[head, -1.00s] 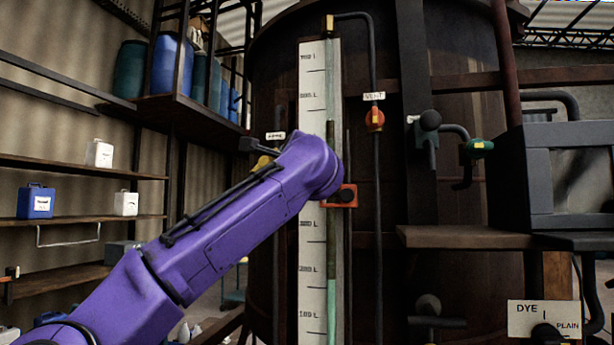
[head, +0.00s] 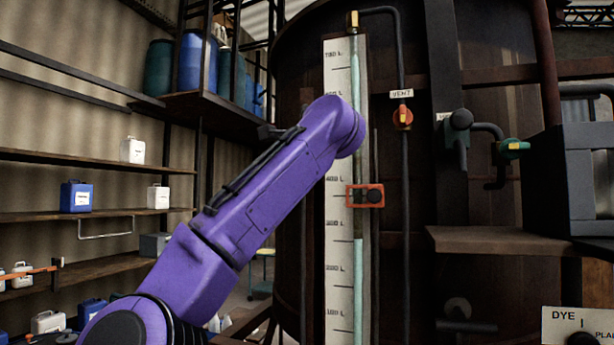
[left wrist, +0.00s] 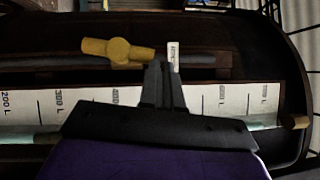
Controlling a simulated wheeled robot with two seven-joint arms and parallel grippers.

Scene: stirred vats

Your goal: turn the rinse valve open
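The yellow rinse valve (left wrist: 118,49) shows in the left wrist view, its handle lying roughly along the dark pipe. A small white label (left wrist: 173,57) stands to its right; its text is too small to read. My left gripper (left wrist: 160,66) has its dark fingers close together, with no clear gap and nothing visible between them. In that picture the tips are just below and right of the handle's right end; I cannot tell whether they touch. In the head view my purple left arm covers the valve and the gripper. My right gripper is in neither view.
The level gauge (head: 338,210) with an orange-red clamp (head: 365,196) runs up the dark vat (head: 295,90). Shelves (head: 95,215) with jugs stand at left.

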